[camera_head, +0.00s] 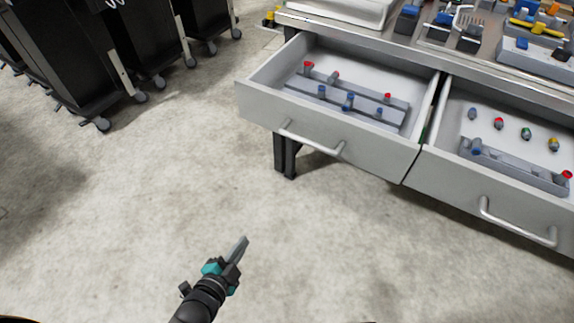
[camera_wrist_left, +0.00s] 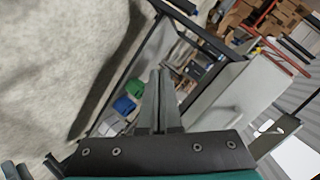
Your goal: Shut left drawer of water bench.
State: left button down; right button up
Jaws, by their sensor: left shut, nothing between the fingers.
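The left drawer (camera_head: 330,120) of the water bench (camera_head: 455,62) stands pulled out. It has a grey front with a bar handle (camera_head: 310,140), and a grey rack with red and blue pieces lies inside. My left gripper (camera_head: 243,244) is in front of this drawer, below and left of its handle in the picture, apart from it over the floor. Its fingers are together and hold nothing; they also show closed in the left wrist view (camera_wrist_left: 158,75). My right gripper is not in view.
The right drawer (camera_head: 490,195) is also pulled out, with small coloured pieces and a rack inside. Trays and tools lie on the bench top. Black wheeled cabinets (camera_head: 65,60) stand at upper left. The floor (camera_head: 130,200) between is clear.

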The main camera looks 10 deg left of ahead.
pick_arm(q)
jog(key=w+d+r+m+t+h+b, duration=0.25)
jog(key=r+m, duration=0.25)
jog(key=r, duration=0.3)
jog(key=w+d+r+m+t+h+b, duration=0.2)
jog(key=r+m+t+h+b, duration=0.15)
jog(key=r, duration=0.45)
jog(key=w+d+r+y+b, duration=0.1)
jog(key=w+d+r+b, duration=0.1)
jog(key=w, duration=1)
jog(key=shift+d+r+m+b, duration=0.2)
jog(key=shift+d+m+b, duration=0.25)
jog(key=shift+d+b, duration=0.65)
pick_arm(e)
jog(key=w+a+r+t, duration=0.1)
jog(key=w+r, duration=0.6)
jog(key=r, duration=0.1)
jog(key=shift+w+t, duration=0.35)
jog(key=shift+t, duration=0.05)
pick_arm(q)
jog(key=shift+d, duration=0.25)
jog(key=shift+w+p, duration=0.1)
jog(key=shift+p, duration=0.2)
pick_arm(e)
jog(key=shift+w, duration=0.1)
